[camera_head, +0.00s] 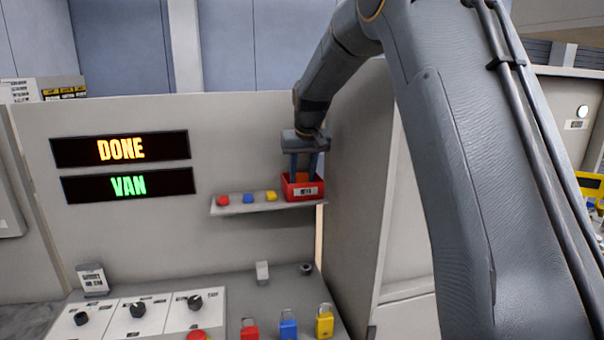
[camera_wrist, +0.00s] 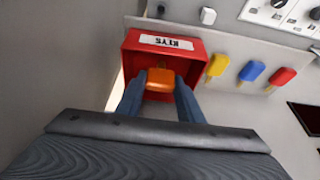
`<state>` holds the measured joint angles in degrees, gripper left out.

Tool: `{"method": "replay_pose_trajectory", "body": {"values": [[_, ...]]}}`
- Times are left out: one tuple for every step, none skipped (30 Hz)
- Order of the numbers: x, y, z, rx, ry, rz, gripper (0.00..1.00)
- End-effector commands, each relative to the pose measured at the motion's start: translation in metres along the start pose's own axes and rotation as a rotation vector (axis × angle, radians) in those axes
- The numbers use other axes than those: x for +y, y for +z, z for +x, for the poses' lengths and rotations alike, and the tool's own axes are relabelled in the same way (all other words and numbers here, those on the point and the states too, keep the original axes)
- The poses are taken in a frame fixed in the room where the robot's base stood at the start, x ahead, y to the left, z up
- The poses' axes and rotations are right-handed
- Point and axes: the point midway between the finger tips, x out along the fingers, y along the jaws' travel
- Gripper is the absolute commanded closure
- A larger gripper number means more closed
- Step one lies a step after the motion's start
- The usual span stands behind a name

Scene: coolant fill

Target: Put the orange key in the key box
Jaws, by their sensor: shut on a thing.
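The orange key (camera_wrist: 160,80) is between the two blue fingers of my gripper (camera_wrist: 160,88) in the wrist view. My gripper is shut on it. The red key box (camera_wrist: 191,72), with a white KEYS label, is open at the top. The key and fingertips are at or inside its opening; how deep they reach I cannot tell. In the head view the red key box (camera_head: 304,191) stands at the right end of a small shelf.
Red, blue and yellow keys (camera_head: 248,198) lie on the shelf (camera_head: 262,208) left of the box. A side panel (camera_head: 365,200) stands close to the right of the box. Below are a console with knobs (camera_head: 138,310) and red, blue and yellow padlocks (camera_head: 288,325).

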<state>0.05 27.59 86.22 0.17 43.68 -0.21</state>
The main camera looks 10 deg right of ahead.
Motion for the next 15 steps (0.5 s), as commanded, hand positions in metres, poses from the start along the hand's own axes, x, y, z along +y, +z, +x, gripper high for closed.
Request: {"method": "replay_pose_trajectory", "body": {"values": [[0.0001,-0.0001,0.0001,0.000,0.000,0.000,0.83],[0.0001,-0.0001,0.0001,0.000,0.000,0.000,0.83],[0.0001,0.0001,0.0005,0.000,0.000,0.000,0.83],[0.0000,0.0003,0.0012,0.000,0.000,0.000,0.83],[0.0000,0.0007,0.0021,0.000,0.000,0.000,0.83],[0.0000,0.0011,0.0032,0.000,0.000,0.000,0.83],[0.0000,0.0008,0.0026,0.000,0.000,0.000,0.61],[0.0000,0.0008,0.0025,0.000,0.000,0.000,0.56],[0.0000,0.0008,0.0024,0.000,0.000,0.000,0.50],[-0.0001,0.0008,0.0023,0.000,0.000,0.000,0.47],[-0.0001,0.0008,0.0023,0.000,0.000,0.000,0.47],[-0.0001,0.0008,0.0023,0.000,0.000,0.000,0.47],[-0.0001,0.0008,0.0023,0.000,0.000,0.000,0.47],[-0.0001,0.0008,0.0022,0.000,0.000,0.000,0.47],[-0.0001,0.0008,0.0022,0.000,0.000,0.000,0.47]]}}
